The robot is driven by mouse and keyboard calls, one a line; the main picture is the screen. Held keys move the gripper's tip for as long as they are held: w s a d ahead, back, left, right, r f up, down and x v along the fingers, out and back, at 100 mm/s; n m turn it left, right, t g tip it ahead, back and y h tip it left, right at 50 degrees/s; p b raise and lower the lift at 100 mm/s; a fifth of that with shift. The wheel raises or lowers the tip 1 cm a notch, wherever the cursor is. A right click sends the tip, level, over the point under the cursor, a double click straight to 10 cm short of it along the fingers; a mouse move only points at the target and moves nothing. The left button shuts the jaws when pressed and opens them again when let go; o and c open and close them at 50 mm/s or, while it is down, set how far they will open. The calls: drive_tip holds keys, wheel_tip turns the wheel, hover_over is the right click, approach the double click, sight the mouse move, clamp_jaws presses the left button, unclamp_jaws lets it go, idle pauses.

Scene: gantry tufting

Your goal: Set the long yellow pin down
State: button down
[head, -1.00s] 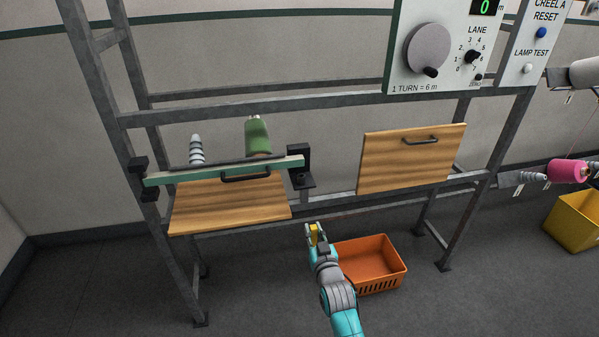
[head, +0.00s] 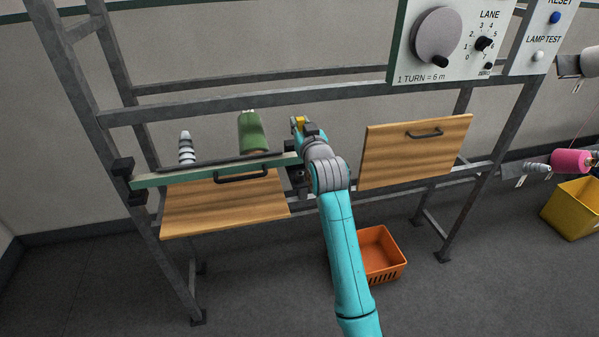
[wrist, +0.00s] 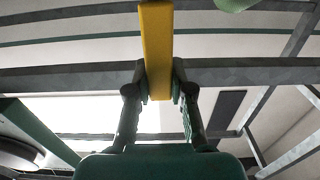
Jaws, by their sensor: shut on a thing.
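The long yellow pin (wrist: 157,45) stands between the two fingers of my gripper (wrist: 160,90) in the wrist view and reaches past the top of the picture. The fingers press on it from both sides. In the head view my gripper (head: 300,122) is at the right end of the green bar, in front of the frame, with a small bit of the yellow pin (head: 299,121) showing at its tip. My arm hides most of the black bracket at that end of the bar.
The green bar (head: 215,171) crosses the frame above a wooden flap (head: 225,205). A green cone (head: 252,132) and a striped cone (head: 186,150) stand behind it. Another wooden panel (head: 415,150) is to the right. An orange basket (head: 385,262) sits on the floor, partly behind my arm.

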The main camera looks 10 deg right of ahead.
wheel_tip(320, 180, down, 10)
drive_tip(key=shift+r, duration=0.15)
drive_tip(key=c, duration=1)
unclamp_jaws()
drive_tip(key=shift+c, duration=0.2)
drive_tip(key=shift+s+f, duration=0.2)
drive_tip(key=shift+f, duration=0.05)
drive_tip(key=s, duration=1)
drive_tip(key=shift+s+f, duration=0.25)
drive_tip(key=shift+a, duration=0.1)
